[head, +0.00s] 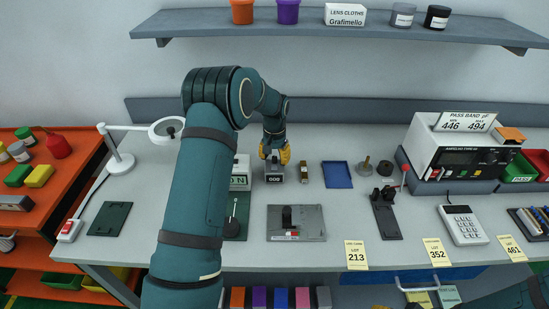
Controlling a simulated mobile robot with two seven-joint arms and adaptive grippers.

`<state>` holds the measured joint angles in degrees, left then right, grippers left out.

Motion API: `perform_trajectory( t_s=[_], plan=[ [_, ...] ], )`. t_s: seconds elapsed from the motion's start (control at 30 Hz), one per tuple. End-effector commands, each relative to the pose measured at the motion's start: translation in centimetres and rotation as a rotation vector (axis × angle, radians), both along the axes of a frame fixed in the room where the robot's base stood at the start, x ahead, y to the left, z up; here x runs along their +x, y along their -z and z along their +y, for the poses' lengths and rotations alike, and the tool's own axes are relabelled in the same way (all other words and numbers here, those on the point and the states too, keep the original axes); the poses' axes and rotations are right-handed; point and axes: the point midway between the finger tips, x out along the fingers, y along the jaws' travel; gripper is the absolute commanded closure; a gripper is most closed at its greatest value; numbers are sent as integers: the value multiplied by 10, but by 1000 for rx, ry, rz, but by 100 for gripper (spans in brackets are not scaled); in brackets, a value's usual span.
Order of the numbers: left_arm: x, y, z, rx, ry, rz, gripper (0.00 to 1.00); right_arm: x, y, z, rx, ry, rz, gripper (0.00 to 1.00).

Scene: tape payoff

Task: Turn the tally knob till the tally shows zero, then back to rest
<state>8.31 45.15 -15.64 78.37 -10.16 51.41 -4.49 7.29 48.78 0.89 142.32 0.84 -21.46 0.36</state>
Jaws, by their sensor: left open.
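The tally (274,177) is a small grey box on the bench, left of the middle. Its dark window seems to show digits like 000, too small to read surely. My left gripper (275,157) has yellow fingertips and points down at the top and back of the tally. Its jaws are open, and the tally knob is hidden at or between the fingers. I cannot tell whether they touch it. Of my right arm, a dark part shows at the lower right corner. A small yellow bit at the bottom edge may be my right gripper's fingertip; its jaws do not show clearly.
A white labelled box (241,172) stands close left of the tally, and a small brass-coloured item (303,172) close right. A blue tray (337,174) lies further right. A grey plate with a black block (296,222) lies in front. A shelf (335,27) hangs above.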

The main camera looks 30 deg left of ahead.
Motion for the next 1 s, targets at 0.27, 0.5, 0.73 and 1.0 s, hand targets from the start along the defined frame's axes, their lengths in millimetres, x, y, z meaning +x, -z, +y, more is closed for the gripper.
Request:
perform_trajectory(
  t_s=[0.27, 0.5, 0.73, 1.0],
  plan=[
    [0, 4, 0, 0, 0, -1, 50, 0, 0, 0, 0, 0, 0, 53],
    [0, 3, 0, 0, 0, -1, 100, 0, 0, 0, 0, 0, 0, 53],
    [0, 3, 0, 0, -16, -1, 100, 0, 0, 0, 0, 0, 0, 53],
    [0, 2, 0, 1, -256, -2, 100, 1, -2, 0, 0, 2, -2, 53]
  ],
)
